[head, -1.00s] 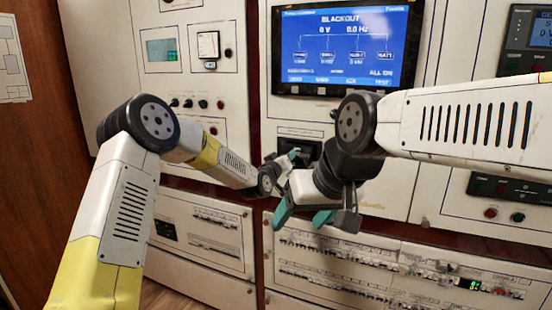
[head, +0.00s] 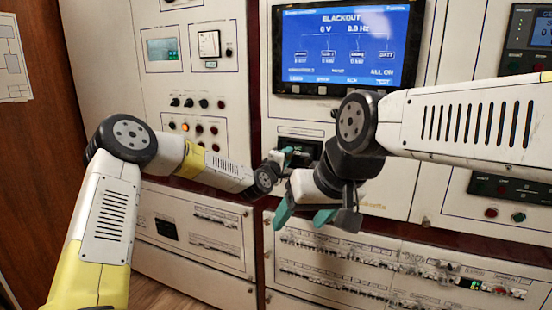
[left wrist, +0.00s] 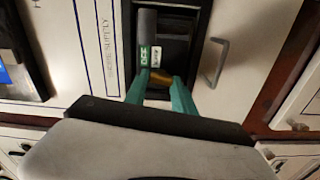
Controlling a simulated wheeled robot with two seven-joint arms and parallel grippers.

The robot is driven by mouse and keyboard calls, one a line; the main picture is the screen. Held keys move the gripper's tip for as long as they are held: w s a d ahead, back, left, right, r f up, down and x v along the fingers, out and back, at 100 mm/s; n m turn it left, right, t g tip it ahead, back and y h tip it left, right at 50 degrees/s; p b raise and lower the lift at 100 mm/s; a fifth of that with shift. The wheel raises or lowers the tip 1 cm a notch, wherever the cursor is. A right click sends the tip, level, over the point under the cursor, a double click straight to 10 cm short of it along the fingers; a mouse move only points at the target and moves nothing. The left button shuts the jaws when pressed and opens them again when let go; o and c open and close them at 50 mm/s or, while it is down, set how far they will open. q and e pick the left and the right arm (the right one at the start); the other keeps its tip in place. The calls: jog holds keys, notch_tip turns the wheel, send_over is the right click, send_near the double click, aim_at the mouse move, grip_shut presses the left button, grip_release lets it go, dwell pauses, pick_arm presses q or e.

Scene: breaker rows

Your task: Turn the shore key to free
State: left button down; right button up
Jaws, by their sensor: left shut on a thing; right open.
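The shore key appears as a brass-coloured piece (left wrist: 160,78) in the left wrist view, between the fingertips of my left gripper (left wrist: 160,92). It sits at a dark recess (left wrist: 178,28) beside a strip lettered as a supply panel. A grey part with small green-and-white labels (left wrist: 150,55) lies just above the key; I cannot read the labels. In the head view my left gripper (head: 284,157) is at the recess under the screen, and the key is hidden there. My right gripper (head: 312,217) is open and empty, in front of the lower panel.
The blue screen (head: 345,47) reads BLACKOUT. A metal handle (left wrist: 215,62) stands right of the recess. A lit orange lamp (head: 185,127) shows on the left cabinet. Breaker rows (head: 370,270) run below my right gripper.

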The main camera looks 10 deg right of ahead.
pick_arm(q)
jog(key=shift+f+n, duration=0.15)
jog(key=shift+n, duration=0.75)
jog(key=c, duration=1.3)
grip_release()
jog(key=v, duration=0.8)
jog(key=shift+w, duration=0.1)
